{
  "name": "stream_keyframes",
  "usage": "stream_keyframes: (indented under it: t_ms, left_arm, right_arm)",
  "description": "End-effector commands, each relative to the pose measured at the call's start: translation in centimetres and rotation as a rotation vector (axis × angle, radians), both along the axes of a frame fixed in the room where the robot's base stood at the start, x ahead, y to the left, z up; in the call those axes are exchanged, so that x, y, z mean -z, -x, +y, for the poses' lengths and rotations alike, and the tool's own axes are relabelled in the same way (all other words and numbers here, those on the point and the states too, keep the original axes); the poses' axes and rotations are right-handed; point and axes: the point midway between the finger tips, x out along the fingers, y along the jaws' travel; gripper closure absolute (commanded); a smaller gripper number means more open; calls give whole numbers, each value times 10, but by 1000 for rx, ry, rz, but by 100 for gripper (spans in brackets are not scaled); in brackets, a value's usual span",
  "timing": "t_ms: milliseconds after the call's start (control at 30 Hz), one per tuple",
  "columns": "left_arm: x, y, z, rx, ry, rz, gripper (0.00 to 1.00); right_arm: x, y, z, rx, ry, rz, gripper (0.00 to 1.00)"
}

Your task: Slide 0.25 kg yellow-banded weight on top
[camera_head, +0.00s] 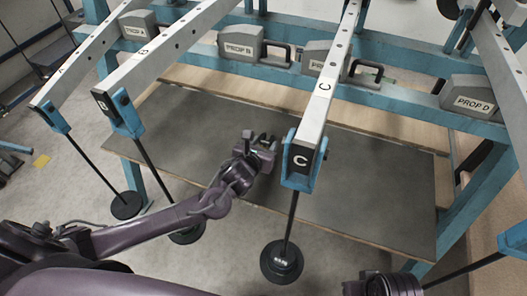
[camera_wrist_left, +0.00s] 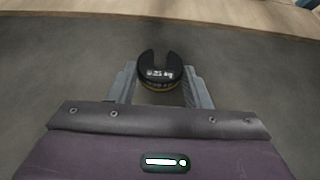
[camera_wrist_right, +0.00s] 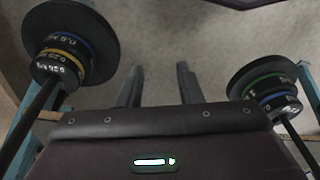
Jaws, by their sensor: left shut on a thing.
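In the left wrist view a black slotted weight (camera_wrist_left: 158,72) with a thin yellow band sits between my left gripper's fingers, its slot facing away. My left gripper (camera_head: 265,144) is shut on it, above the dark shelf and left of lever C's end in the head view. The weight is hardly distinguishable there. My right gripper (camera_wrist_right: 157,85) is open and empty in the right wrist view. To its left hangs a weight stack (camera_wrist_right: 65,45) with blue and yellow bands. To its right hangs a stack (camera_wrist_right: 268,88) with green and blue bands. I cannot tell which levers these two belong to.
The dark-topped shelf (camera_head: 370,175) is bare around my left gripper. Prop blocks (camera_head: 240,44) line the blue beam.

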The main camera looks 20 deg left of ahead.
Motion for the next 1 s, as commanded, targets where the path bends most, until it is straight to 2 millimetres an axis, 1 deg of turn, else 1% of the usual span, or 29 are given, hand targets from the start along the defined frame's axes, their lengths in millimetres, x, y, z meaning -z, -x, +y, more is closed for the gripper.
stream_keyframes:
  t_ms: [33,100,300,700,1000]
  left_arm:
    - [-11,-1,0,1,1,-3,78]
    - [-18,-1,0,1,1,-3,78]
    - [-33,-1,0,-1,2,-2,78]
    - [-52,-1,0,-1,1,-2,78]
    - [-51,-1,0,-2,2,-2,78]
  right_arm:
    - [-3,1,-2,4,6,10,67]
    - [-5,2,-4,8,10,21,67]
    - [-15,3,-6,12,16,34,67]
    - [-39,4,-5,10,15,33,67]
    - [-39,4,-5,10,15,32,67]
